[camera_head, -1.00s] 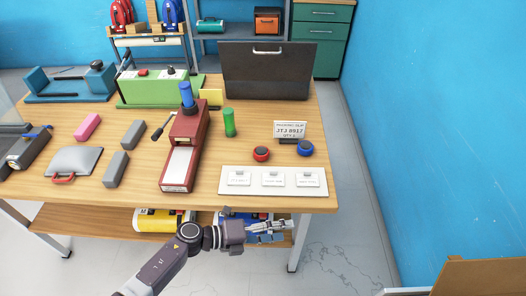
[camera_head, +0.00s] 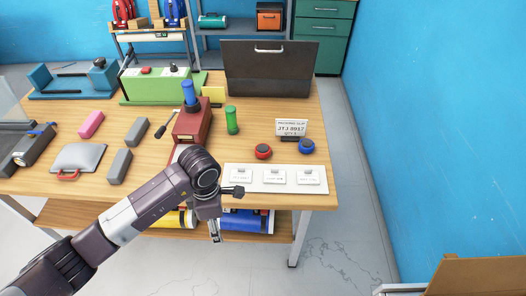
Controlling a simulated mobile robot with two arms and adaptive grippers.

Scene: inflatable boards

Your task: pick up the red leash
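A small red round item with a dark top (camera_head: 263,151), which looks like the coiled red leash, lies on the table right of centre. A similar blue one (camera_head: 306,146) lies to its right. My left arm comes in from the lower left and covers part of the table's front edge. Its gripper (camera_head: 215,231) seems to hang below the wrist, just in front of that edge, to the left of and nearer than the red item, and apart from it. Its fingers are small and partly hidden, so their opening cannot be told. My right gripper is out of view.
A white board (camera_head: 275,188) with several labelled cards lies in front of the red item. A sign (camera_head: 291,128) stands behind it. A green cylinder (camera_head: 232,121) and a dark red device (camera_head: 192,128) stand to its left. A dark case (camera_head: 268,75) stands behind.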

